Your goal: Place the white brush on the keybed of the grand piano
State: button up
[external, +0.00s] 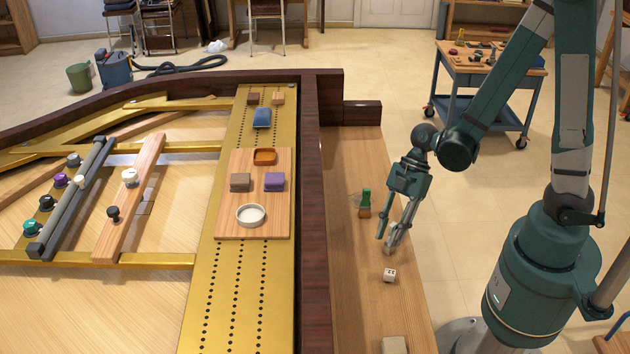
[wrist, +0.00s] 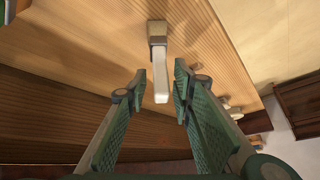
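The white brush (wrist: 161,84) lies on the light wooden keybed (wrist: 90,40) in the wrist view, with a grey-brown block-like end at the top and a pale end toward me. My gripper (wrist: 160,75) is open, with one finger on each side of the pale end; I cannot tell whether they touch it. In the external view my gripper (external: 390,238) points down at the keybed (external: 355,290), right of the dark piano rail. The brush is small there and mostly hidden by the fingers.
A green and brown item (external: 365,203) stands on the keybed left of my gripper. A white die-like cube (external: 389,275) lies nearer the camera, and a tan block (external: 394,345) at the front. The dark rail (external: 315,200) rises along the left side.

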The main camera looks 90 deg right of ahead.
jog(key=shift+p+v, duration=1.25)
jog(key=shift+v, duration=3.35)
jog(key=shift+a, duration=0.1)
jog(key=s+a+r+m+t+h, duration=0.1)
jog(key=a+r+m, duration=0.3)
jog(key=r, duration=0.6)
jog(key=s+a+r+m+t+h, duration=0.1)
jog(key=a+r+m+h, duration=0.3)
jog(key=a+r, duration=0.5)
jog(key=shift+s+a+r+m+t, duration=0.2)
jog(key=shift+a+r+m+t, duration=0.15)
jog(key=shift+r+m+t, duration=0.25)
